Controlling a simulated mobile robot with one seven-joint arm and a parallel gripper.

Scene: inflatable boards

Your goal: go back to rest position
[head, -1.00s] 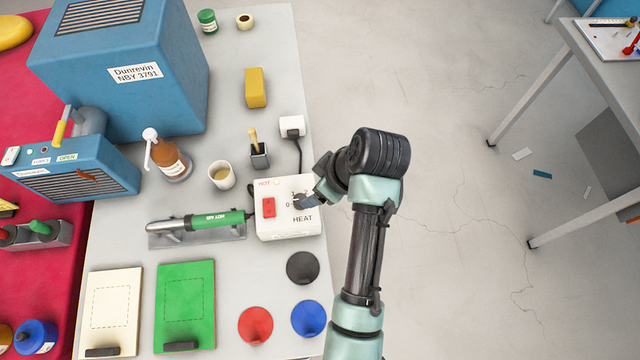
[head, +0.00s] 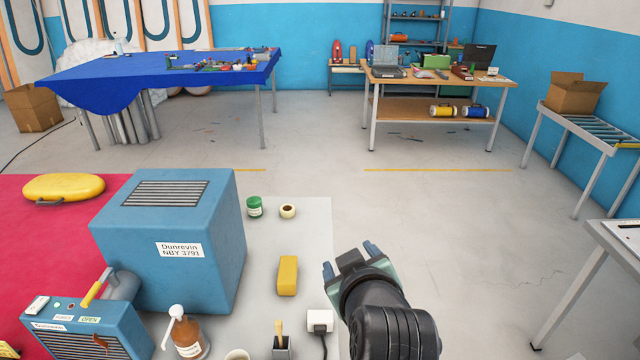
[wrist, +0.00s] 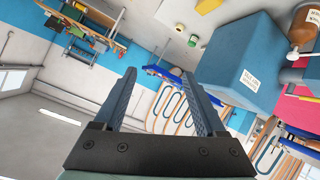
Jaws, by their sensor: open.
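My gripper (head: 348,262) is raised in the head view at the right edge of the grey worktable (head: 312,225), with its fingers pointing away from me. It is open and empty. In the wrist view the two fingers (wrist: 160,100) stand wide apart with nothing between them, and the room behind looks tilted. The fingers touch nothing that I can see.
A large blue machine (head: 170,245) stands left on the worktable. A yellow block (head: 288,275), a green-lidded jar (head: 254,207), a tape roll (head: 288,211) and a pump bottle (head: 187,335) stand near it. Open floor (head: 440,230) lies right of the table.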

